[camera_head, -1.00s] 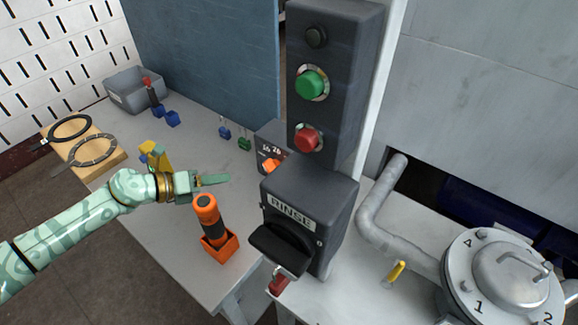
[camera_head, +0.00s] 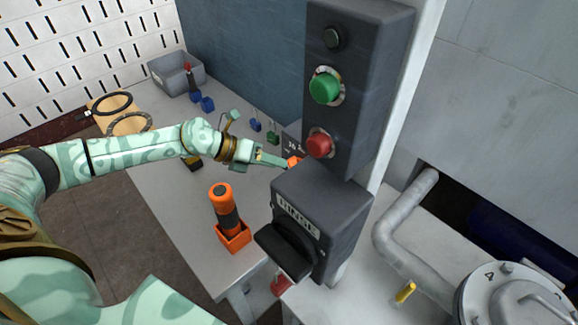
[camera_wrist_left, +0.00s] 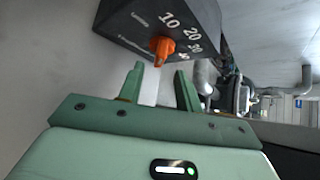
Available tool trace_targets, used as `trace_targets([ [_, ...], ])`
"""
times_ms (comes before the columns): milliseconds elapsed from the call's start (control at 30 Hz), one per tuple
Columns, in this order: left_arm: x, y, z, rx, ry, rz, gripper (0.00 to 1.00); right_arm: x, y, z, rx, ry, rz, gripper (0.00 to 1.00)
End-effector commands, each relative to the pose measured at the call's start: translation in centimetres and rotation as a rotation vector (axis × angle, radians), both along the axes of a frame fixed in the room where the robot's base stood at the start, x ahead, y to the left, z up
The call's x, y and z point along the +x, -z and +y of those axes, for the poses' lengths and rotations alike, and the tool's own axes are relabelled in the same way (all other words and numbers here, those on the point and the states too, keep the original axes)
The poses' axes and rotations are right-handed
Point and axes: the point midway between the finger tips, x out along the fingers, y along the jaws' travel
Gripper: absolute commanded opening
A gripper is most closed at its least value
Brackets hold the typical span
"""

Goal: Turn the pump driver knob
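The pump driver is a dark box with an orange knob (camera_wrist_left: 161,46) and printed numbers such as 10, 20 and 30, at the top of the left wrist view. In the head view the knob (camera_head: 294,162) shows partly, beside the grey button panel, with much of its box hidden. My left gripper (camera_head: 276,161) reaches the knob's near side from the left. In the left wrist view the left gripper (camera_wrist_left: 160,88) is open and empty, with the knob just beyond the gap between its fingertips. My right gripper is not in view.
The button panel (camera_head: 359,85) with green and red buttons and the RINSE switch box (camera_head: 325,215) stand close right of the gripper. An orange-and-black tool stands in an orange holder (camera_head: 234,238) in front. Pipes (camera_head: 400,215) lie right. The table's (camera_head: 165,125) middle is mostly clear.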

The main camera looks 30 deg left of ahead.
Motion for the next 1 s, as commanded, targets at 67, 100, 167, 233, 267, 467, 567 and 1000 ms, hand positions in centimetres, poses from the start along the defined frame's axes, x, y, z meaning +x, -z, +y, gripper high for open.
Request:
trace_targets([
  [67, 0.9, 0.9, -1.2, -0.003, 0.000, -0.001, 0.35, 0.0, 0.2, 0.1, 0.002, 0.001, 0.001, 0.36],
  [100, 1.3, 1.3, -1.6, -0.002, 0.000, 0.000, 0.35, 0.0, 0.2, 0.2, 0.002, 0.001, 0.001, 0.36],
  [167, 1.8, 1.9, -2.2, -0.002, -0.001, 0.000, 0.35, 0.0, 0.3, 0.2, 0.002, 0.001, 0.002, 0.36],
  [233, 2.2, 2.3, -2.8, -0.002, -0.001, 0.000, 0.35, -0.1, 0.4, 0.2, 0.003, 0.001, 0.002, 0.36],
  [267, 2.3, 2.4, -2.9, -0.002, -0.001, 0.000, 0.35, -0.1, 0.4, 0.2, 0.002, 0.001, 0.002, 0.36],
  [467, 2.7, 2.8, -3.4, 0.000, -0.001, 0.001, 0.35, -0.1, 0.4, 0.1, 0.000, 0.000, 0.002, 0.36],
  [567, 2.7, 2.8, -3.4, 0.000, -0.001, 0.001, 0.35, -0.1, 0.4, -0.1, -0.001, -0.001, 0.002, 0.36],
  [1000, 2.6, 2.7, -3.3, 0.004, -0.002, -0.001, 0.00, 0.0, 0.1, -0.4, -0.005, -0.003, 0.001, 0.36],
])
